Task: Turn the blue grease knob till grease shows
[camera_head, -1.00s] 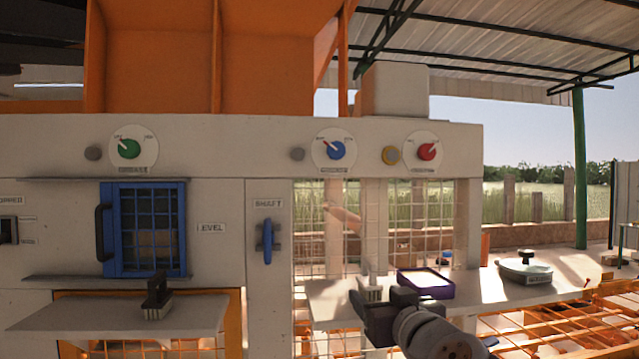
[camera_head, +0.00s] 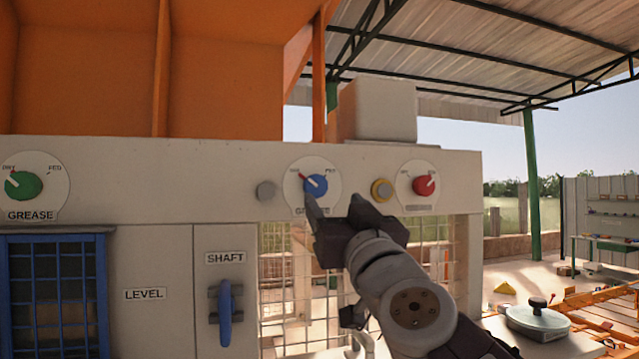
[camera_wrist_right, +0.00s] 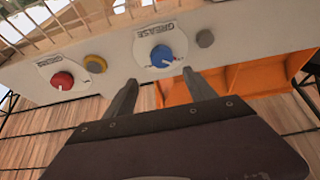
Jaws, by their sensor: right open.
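The blue grease knob (camera_head: 316,185) sits on a round white dial on the pale panel, and its pointer aims up and left. It also shows in the right wrist view (camera_wrist_right: 161,56), just beyond the fingertips. My right gripper (camera_head: 333,201) is open just below and in front of the knob, its two fingers apart with nothing between them. In the right wrist view the open fingers (camera_wrist_right: 160,78) point at the dial; I cannot tell whether either touches it. The dial's label is partly covered by a finger in the head view. My left gripper is not in view.
A green knob (camera_head: 24,185) is at the left and a red knob (camera_head: 423,186) at the right. A grey button (camera_head: 266,191) and a yellow-ringed button (camera_head: 381,189) flank the blue dial. A blue shaft handle (camera_head: 225,312) juts out lower left.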

